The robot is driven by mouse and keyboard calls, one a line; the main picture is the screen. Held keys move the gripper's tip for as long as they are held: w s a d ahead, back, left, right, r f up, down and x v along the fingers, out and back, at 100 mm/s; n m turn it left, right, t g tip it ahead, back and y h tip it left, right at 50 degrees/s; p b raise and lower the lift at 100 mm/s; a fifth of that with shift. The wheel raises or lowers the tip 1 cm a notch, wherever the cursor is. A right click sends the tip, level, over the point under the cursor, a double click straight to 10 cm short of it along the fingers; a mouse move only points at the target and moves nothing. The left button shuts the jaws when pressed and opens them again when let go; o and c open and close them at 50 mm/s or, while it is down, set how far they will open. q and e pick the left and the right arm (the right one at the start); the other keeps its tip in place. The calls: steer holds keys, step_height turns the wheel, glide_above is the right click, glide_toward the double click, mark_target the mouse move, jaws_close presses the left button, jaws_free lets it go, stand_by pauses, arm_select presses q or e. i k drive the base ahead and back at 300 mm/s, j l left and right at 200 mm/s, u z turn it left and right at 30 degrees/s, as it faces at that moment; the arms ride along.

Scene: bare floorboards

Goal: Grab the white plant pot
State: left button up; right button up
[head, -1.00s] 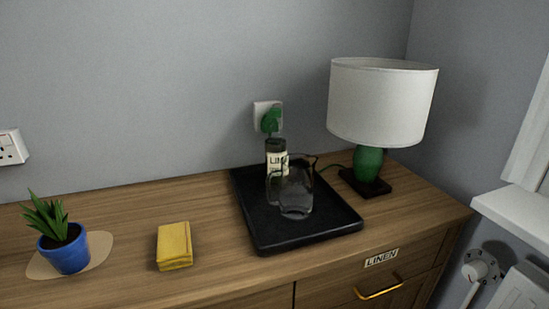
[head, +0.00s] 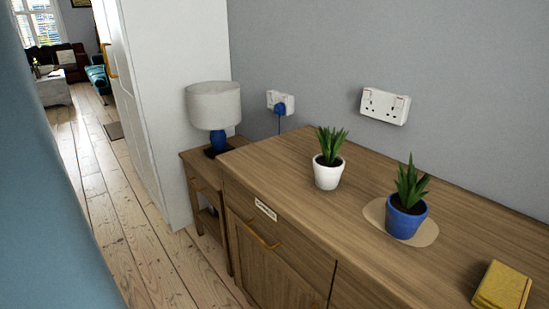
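The white plant pot (head: 327,175) holds a spiky green plant and stands upright on the wooden sideboard (head: 285,190), left of the blue pot. The blue plant pot (head: 405,219) holds a similar plant and stands on a tan round mat (head: 376,212). Neither of my grippers is in view, so their state and distance from the white pot do not show.
A yellow book-like block (head: 502,287) lies at the right. A lamp with a blue base (head: 217,139) stands on a small side table (head: 190,165) beyond the sideboard's left end. Wall sockets (head: 385,106) are behind. Open floorboards (head: 125,215) lie to the left.

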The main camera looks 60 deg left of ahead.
mark_target(328, 166)
steer(key=u, duration=1.4)
